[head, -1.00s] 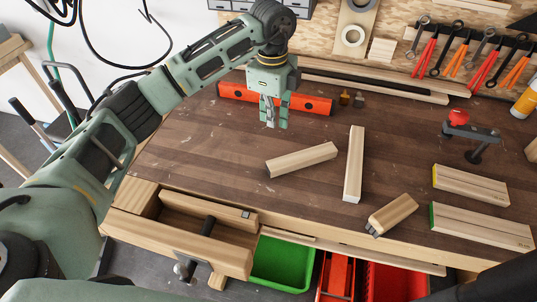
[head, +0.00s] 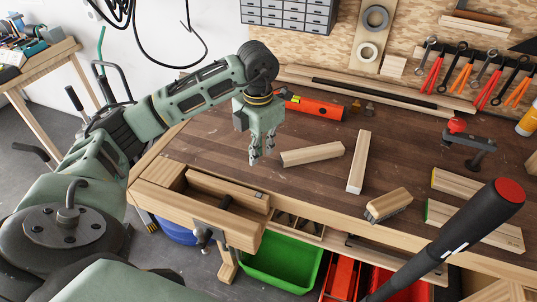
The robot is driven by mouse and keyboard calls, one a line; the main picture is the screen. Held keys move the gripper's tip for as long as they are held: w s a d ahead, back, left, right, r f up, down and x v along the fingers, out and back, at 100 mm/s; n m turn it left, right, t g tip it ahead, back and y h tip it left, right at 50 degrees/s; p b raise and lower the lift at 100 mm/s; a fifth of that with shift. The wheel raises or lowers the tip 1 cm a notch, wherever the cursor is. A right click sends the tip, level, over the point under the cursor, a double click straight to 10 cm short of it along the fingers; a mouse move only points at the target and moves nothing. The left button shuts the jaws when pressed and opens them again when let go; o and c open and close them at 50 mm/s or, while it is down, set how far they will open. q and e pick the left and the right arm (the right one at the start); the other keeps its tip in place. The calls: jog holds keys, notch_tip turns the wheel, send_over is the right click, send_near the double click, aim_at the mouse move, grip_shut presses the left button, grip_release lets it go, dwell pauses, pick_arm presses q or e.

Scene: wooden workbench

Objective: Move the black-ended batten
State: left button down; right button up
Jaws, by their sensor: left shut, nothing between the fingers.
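A plain wooden batten (head: 312,154) lies slantwise on the bench, just right of my left gripper. A second batten (head: 359,162) lies to its right, pointing front to back, with a pale near end. I see no black end on either; their far ends are hard to make out. My left gripper (head: 262,156) points down, shut and empty, beside the first batten's left end and apart from it as far as I can tell. My right gripper is not in view.
A wooden brush (head: 390,203) with dark bristles lies near the front edge. Grooved boards with yellow and green ends (head: 461,182) lie to the right. A red level (head: 314,107) lies behind. A clamp (head: 470,145) stands at right. The middle bench between is clear.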

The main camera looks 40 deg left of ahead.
pick_arm(q)
jog(key=p, duration=0.2)
send_over(271, 173)
jog(key=s, duration=0.4)
jog(key=f, duration=0.5)
jog(key=a+f, duration=0.1)
jog(key=f, duration=0.1)
jog(key=shift+f, duration=0.15)
jog(key=w, duration=0.2)
jog(key=w+f+p, duration=0.1)
jog(key=shift+d, duration=0.35)
jog(key=shift+w+d, duration=0.15)
jog(key=shift+w, duration=0.4)
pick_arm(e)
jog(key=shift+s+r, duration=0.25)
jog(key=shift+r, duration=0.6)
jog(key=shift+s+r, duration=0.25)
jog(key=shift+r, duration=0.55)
